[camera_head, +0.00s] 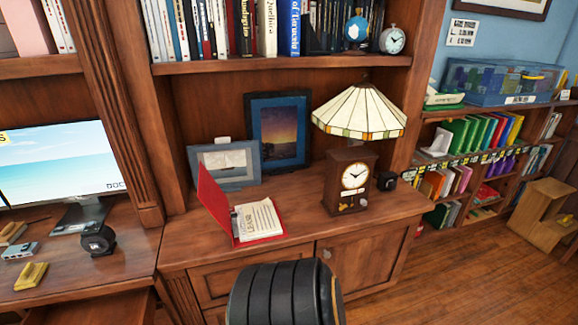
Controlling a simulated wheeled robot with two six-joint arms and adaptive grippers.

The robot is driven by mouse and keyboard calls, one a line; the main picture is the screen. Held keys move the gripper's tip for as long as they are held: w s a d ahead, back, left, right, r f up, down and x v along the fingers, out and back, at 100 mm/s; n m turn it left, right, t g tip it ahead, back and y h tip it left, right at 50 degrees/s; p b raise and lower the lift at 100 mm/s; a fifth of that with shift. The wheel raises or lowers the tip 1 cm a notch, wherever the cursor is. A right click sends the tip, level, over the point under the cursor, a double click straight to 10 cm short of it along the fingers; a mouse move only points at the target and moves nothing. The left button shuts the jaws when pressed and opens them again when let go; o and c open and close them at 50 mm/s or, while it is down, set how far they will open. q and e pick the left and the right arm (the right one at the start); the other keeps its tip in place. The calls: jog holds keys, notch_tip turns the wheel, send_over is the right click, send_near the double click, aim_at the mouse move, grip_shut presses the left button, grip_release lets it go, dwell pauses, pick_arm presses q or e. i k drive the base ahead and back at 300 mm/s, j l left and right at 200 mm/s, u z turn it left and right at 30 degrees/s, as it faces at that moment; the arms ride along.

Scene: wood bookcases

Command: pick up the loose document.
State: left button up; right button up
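A printed white document (258,217) lies in an open red folder (217,202) on the wooden cabinet top, near its front edge. The folder's left cover stands tilted up, and its right side lies flat under the paper. I cannot tell whether the paper is fastened to the folder; something dark and metallic shows at its left edge. Neither of my grippers is in view.
A lamp (358,112), a wooden clock (349,178) and picture frames (279,133) stand behind and right of the folder. A black ribbed shape (284,295) fills the bottom middle, before the cabinet; I cannot tell what it is. A desk with a monitor (62,160) is left.

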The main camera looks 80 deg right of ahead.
aim_at(260, 218)
jog(key=z, duration=2.45)
